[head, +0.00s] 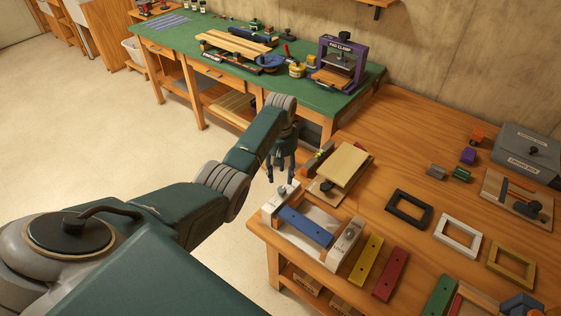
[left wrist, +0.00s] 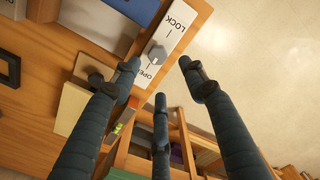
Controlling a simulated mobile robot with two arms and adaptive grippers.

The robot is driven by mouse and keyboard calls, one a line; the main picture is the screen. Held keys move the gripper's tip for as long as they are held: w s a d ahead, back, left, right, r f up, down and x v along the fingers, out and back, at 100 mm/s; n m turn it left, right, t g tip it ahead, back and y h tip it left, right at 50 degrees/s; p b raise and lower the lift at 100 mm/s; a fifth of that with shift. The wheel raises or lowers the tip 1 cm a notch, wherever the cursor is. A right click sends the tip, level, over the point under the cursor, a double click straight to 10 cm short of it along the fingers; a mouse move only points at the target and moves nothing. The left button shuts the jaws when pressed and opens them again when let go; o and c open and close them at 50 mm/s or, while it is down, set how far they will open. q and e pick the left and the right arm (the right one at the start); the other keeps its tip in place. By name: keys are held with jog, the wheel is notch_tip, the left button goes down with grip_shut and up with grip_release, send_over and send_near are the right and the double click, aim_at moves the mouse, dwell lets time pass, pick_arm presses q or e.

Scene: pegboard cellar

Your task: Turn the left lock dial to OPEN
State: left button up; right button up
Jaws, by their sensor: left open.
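The left lock dial (head: 282,190) is a small grey knob on the white end block of a fixture holding a blue bar (head: 306,227). In the left wrist view the dial (left wrist: 157,53) sits on a white plate between the labels LOCK and OPEN; which one its pointer faces is hard to tell. My left gripper (head: 281,178) is open and empty, its fingers pointing down just above and behind the dial. In the wrist view its fingertips (left wrist: 160,74) are spread near the dial, apparently not touching. A second dial (head: 349,234) is on the fixture's right block. My right gripper is not in view.
A cream board on a stand (head: 343,166) is close behind the fixture, beside my left gripper. Yellow (head: 366,261) and red (head: 390,275) bars lie to the right, with black (head: 391,210) and white frames beyond. Open floor is left of the table.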

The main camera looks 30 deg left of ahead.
pick_arm(q)
notch_tip(320, 180, up, 6)
jog(key=shift+a+f, duration=0.1)
jog(key=shift+f, duration=0.05)
dwell(0.5)
